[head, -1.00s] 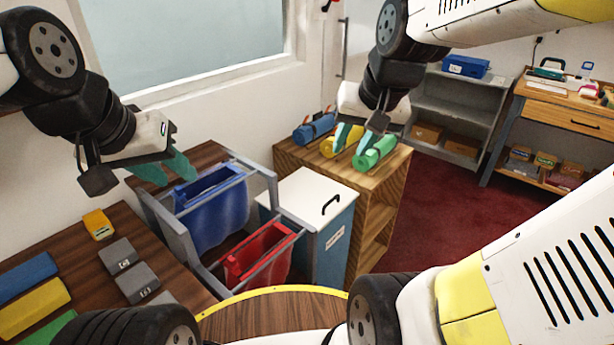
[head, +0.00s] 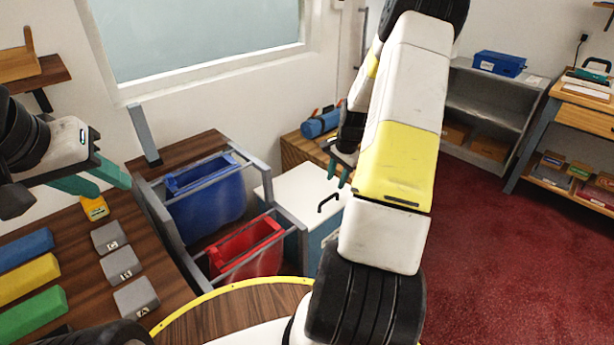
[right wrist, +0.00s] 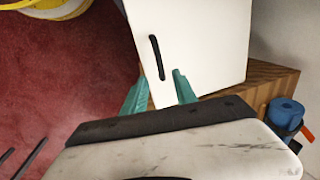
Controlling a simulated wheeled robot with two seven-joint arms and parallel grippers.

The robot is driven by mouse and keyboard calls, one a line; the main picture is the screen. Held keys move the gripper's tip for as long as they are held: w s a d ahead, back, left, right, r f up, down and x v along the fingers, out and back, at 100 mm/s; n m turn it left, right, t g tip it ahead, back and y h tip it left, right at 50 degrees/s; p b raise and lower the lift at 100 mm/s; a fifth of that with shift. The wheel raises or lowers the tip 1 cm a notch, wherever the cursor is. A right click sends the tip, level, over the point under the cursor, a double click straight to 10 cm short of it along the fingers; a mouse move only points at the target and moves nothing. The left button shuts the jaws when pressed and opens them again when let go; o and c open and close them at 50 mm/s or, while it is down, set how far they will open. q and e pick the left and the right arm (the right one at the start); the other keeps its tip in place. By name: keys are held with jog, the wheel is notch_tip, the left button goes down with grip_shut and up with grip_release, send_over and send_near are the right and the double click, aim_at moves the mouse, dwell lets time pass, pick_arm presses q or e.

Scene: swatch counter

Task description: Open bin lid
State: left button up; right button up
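The bin has a white lid (head: 300,190) with a black handle (head: 328,202) and stands right of the red bag; the lid lies flat and looks closed. In the right wrist view the white lid (right wrist: 205,40) and its black handle (right wrist: 157,57) show just beyond my fingertips. My right gripper (head: 338,175) is over the far right part of the lid. Its two teal fingers (right wrist: 158,82) are apart with nothing between them; the handle is ahead of them, not gripped. My left gripper (head: 105,180) is at the left above the wooden counter, fingers apart and empty.
A blue bag (head: 205,195) and a red bag (head: 245,245) hang in a grey frame left of the bin. A wooden cabinet (head: 295,150) with a blue roll (head: 320,122) stands behind it. Grey blocks (head: 120,264) lie on the left counter. Red carpet (head: 480,260) is open at right.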

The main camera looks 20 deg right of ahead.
aim_at(331, 196)
jog(key=f, duration=0.2)
jog(key=w+f, duration=0.1)
jog(key=f, duration=0.4)
jog(key=shift+w+a+f, duration=0.1)
jog(key=shift+w+a, duration=0.1)
jog(key=shift+a, duration=0.1)
grip_shut()
dwell(1.1)
